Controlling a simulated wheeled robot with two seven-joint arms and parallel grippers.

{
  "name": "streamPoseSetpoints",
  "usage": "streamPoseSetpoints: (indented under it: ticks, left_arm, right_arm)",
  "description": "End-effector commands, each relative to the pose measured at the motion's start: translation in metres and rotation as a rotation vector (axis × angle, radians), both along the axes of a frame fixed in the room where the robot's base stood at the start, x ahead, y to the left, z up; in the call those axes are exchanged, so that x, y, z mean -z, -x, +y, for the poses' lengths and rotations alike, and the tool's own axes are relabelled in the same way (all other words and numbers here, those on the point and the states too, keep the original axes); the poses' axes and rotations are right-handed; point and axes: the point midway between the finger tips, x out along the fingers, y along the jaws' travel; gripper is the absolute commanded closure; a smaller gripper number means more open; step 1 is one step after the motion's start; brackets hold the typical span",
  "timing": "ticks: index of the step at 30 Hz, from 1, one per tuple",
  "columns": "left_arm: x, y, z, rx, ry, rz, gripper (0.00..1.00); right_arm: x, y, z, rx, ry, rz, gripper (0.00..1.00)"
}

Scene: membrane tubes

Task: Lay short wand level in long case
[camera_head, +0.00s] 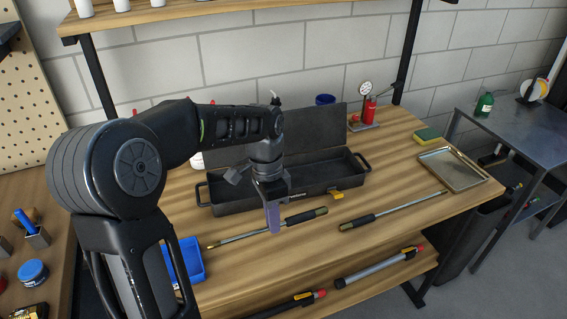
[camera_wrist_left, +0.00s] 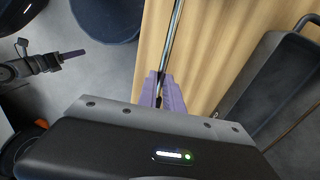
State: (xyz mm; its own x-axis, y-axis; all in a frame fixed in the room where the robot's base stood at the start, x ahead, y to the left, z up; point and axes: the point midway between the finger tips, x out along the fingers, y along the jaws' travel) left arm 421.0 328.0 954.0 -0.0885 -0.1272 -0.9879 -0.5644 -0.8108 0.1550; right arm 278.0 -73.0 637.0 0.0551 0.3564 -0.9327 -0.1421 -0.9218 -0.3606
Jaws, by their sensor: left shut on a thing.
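The long case (camera_head: 268,203) is a dark, open box with its lid raised, at the back middle of the bench. A wand (camera_head: 236,237) with a thin metal rod and dark handle lies in front of the case, slightly slanted. My left gripper (camera_head: 272,228) points down and is shut on this wand near its handle. In the left wrist view the rod (camera_wrist_left: 174,38) runs up from between the purple fingers (camera_wrist_left: 166,92). I cannot tell whether the wand touches the bench. A similar wand (camera_head: 410,205) lies to the right. My right gripper (camera_wrist_left: 72,54) shows at the left of the wrist view; its opening is unclear.
The case's side (camera_wrist_left: 240,85) is right of the fingers in the wrist view. A blue bin (camera_head: 187,262) is at front left. A metal tray (camera_head: 455,170) and a sponge (camera_head: 428,135) are at right. Tubes (camera_head: 380,268) lie on the lower shelf.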

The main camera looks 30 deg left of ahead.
Motion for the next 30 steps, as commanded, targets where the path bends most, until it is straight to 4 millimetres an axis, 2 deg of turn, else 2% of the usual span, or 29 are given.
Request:
streamPoseSetpoints:
  ticks: [5, 8, 11, 15, 19, 23, 30]
  left_arm:
    - [0.002, -0.007, -0.006, -0.028, -0.003, -0.001, 1.0]
    - [0.006, -0.024, -0.021, -0.104, -0.008, -0.002, 1.0]
    - [0.014, -0.048, -0.046, -0.223, -0.014, -0.004, 1.0]
    - [0.025, -0.081, -0.089, -0.418, -0.012, -0.005, 1.0]
    - [0.032, -0.101, -0.12, -0.552, -0.004, -0.002, 1.0]
    - [0.035, -0.107, -0.13, -0.608, 0.0, -0.001, 1.0]
    - [0.035, -0.107, -0.13, -0.61, 0.001, -0.001, 1.0]
  right_arm:
    - [0.0, 0.0, 0.0, 0.0, 0.0, 0.0, 0.64]
    - [0.0, 0.0, 0.0, 0.0, 0.0, 0.0, 0.64]
    - [0.0, 0.0, 0.0, 0.0, 0.0, 0.0, 0.64]
    - [0.0, 0.0, 0.0, 0.0, 0.0, 0.0, 0.64]
    - [0.0, 0.0, 0.0, 0.0, 0.0, 0.0, 0.64]
    - [0.0, 0.0, 0.0, 0.0, 0.0, 0.0, 0.64]
    - [0.0, 0.0, 0.0, 0.0, 0.0, 0.0, 0.64]
